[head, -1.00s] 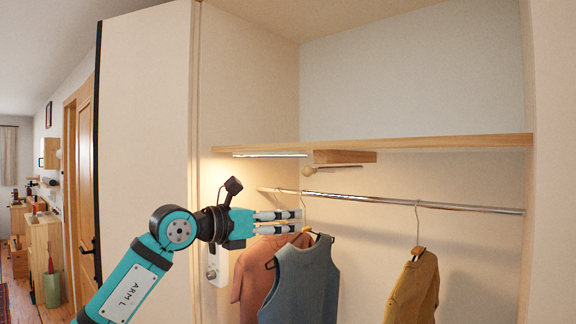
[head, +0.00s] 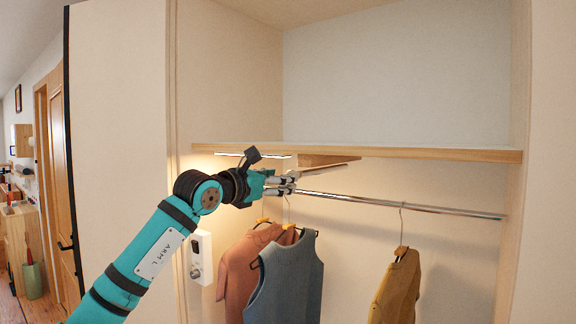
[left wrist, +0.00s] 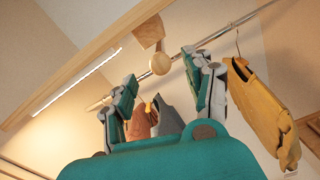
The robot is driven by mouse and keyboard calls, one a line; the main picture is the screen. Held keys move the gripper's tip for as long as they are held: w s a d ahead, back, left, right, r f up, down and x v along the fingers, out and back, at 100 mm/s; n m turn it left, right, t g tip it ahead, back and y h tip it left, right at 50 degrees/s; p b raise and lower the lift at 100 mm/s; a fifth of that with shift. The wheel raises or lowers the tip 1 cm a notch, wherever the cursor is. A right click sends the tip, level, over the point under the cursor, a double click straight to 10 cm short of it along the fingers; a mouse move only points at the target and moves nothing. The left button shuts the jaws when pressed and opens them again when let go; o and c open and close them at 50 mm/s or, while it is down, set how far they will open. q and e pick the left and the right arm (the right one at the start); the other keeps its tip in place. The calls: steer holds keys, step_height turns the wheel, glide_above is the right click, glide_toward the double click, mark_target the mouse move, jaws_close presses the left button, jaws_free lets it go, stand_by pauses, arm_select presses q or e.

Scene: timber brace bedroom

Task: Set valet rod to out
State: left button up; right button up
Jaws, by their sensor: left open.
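The valet rod's wooden block (head: 328,160) is fixed under the closet shelf. In the left wrist view the block (left wrist: 149,32) shows with the rod's round wooden knob (left wrist: 161,64) below it. My left gripper (head: 292,181) is open and raised near the block, just under the shelf. In the left wrist view the knob lies in the gap between the fingers of the left gripper (left wrist: 158,70); contact cannot be told. In the head view the gripper hides the knob. My right gripper is not in view.
The shelf (head: 400,152) runs above, with a lit strip (head: 230,154) beneath it. A metal hanging rail (head: 420,207) carries an orange garment (head: 238,265), a blue-grey vest (head: 290,280) and a mustard garment (head: 397,290). A white box (head: 201,255) is on the left wall.

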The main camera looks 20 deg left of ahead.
arm_select(q)
steer(key=p+x, duration=0.1)
steer(key=x, duration=0.3)
jaws_close()
stand_by(0.4)
